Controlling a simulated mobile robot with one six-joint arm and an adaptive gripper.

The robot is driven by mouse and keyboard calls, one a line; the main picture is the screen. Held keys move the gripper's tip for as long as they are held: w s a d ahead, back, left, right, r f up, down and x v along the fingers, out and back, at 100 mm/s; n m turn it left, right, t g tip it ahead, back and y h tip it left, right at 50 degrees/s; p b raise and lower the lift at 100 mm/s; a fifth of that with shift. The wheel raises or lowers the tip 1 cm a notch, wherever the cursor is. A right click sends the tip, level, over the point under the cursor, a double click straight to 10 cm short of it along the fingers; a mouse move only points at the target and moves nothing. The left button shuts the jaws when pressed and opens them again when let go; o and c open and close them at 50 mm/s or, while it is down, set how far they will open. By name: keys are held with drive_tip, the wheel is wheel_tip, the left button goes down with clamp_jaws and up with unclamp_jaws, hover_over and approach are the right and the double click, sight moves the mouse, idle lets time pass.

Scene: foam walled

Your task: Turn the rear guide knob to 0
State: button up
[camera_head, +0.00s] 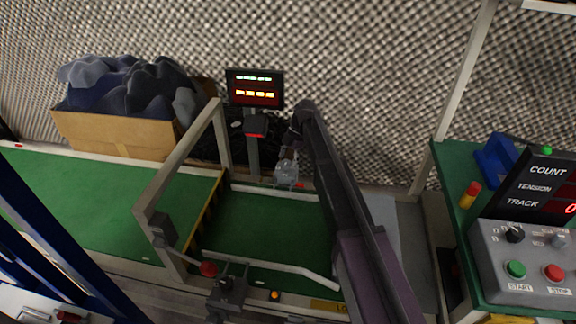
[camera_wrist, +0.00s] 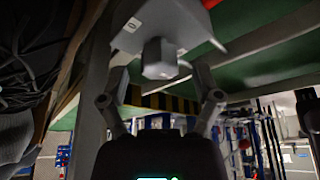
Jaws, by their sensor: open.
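The rear guide knob (camera_wrist: 160,60) is a grey faceted knob under a light grey housing (camera_wrist: 165,22) in the wrist view. A white label marked 0 (camera_wrist: 132,24) is on the housing, left of the knob. My gripper (camera_wrist: 162,80) is open, with one finger on each side of the knob and gaps showing between. In the head view, the grey housing (camera_head: 286,174) is at the far edge of the green belt, below my dark wrist. The knob's pointing direction cannot be read, and the fingertips are too small to make out there.
A green conveyor belt (camera_head: 255,222) runs below a light frame (camera_head: 190,185). A front guide bracket (camera_head: 226,292) with a red ball (camera_head: 208,269) is on the near side. A display post (camera_head: 254,90) and a box of dark cloth (camera_head: 115,132) stand behind. A control panel (camera_head: 530,255) is at right.

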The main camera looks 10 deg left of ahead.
drive_tip(key=shift+s+a+f, duration=0.1)
drive_tip(key=shift+f, duration=0.25)
clamp_jaws()
idle(0.3)
